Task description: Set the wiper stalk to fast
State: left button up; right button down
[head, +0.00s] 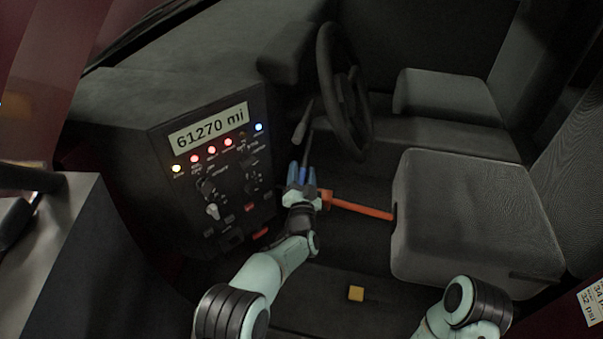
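A dark grey stalk (302,122) stands out beside the steering wheel (343,95), on its left side; I take it to be the wiper stalk, but its setting cannot be read. A thin dark rod runs below it towards my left gripper. My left gripper (301,172) has blue fingers pointing up, just below the stalk in the picture. Whether the fingers touch anything, or how far apart they are, is unclear. My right arm shows at the bottom right, but its gripper is out of view.
A dash panel (232,165) with an odometer display, lit lamps and knobs is left of my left gripper. An orange-red bar (360,208) runs from behind my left wrist to the grey seat (465,205).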

pick_arm(q)
jog(key=shift+r, duration=0.1)
jog(key=shift+s, duration=0.5)
jog(key=p+v, duration=0.3)
jog(key=v, duration=0.9)
jog(key=shift+s, duration=0.2)
pick_arm(e)
jog(key=shift+t, duration=0.3)
jog(key=shift+w+a+r, duration=0.25)
jog(key=shift+r, duration=0.55)
jog(key=shift+w+a+r, duration=0.25)
jog(key=shift+a+r, duration=0.05)
jog(key=shift+r, duration=0.45)
jog(key=shift+w+a+r, duration=0.25)
jog(key=shift+r, duration=0.55)
jog(key=shift+s, duration=0.1)
